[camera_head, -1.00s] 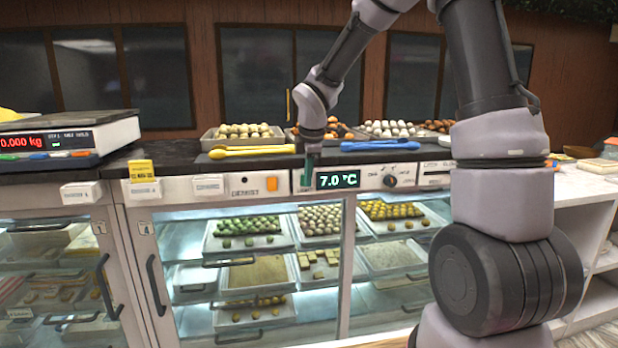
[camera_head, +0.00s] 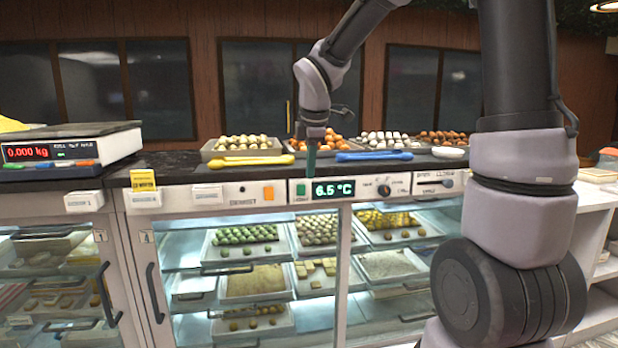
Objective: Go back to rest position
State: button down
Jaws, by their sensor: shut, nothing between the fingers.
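My arm reaches down from the top of the view. My gripper (camera_head: 311,172) hangs pointing down in front of the counter edge, just above the control panel of the cold display case. It is shut and looks empty. Just below and left of its tip is a green button (camera_head: 300,190). Beside the button is the temperature display (camera_head: 334,189), which reads 6.5 °C. A dark knob (camera_head: 384,190) sits further right on the panel. Whether the fingertips touch the panel is hard to tell.
Blue tongs (camera_head: 373,156) and yellow tongs (camera_head: 251,161) lie on the counter on either side of my gripper. Trays of sweets (camera_head: 222,154) stand behind. A scale (camera_head: 100,147) reading 0.000 kg is at left. The glass case (camera_head: 175,235) is below.

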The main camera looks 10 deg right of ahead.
jog(key=shift+s+r, duration=0.1)
jog(key=shift+r, duration=0.05)
jog(key=s+d+r+m+t+y, duration=0.1)
jog(key=s+d+r+m, duration=0.3)
jog(key=s+m, duration=0.6)
jog(key=s+d+r+m+t, duration=0.2)
jog(key=s+d+r+m, duration=0.3)
jog(key=m, duration=0.7)
jog(key=s+d, duration=0.2)
jog(key=s, duration=0.2)
jog(key=shift+s+d+t+y, duration=0.15)
jog(key=shift+s+t+y, duration=0.15)
jog(key=shift+s+y, duration=0.1)
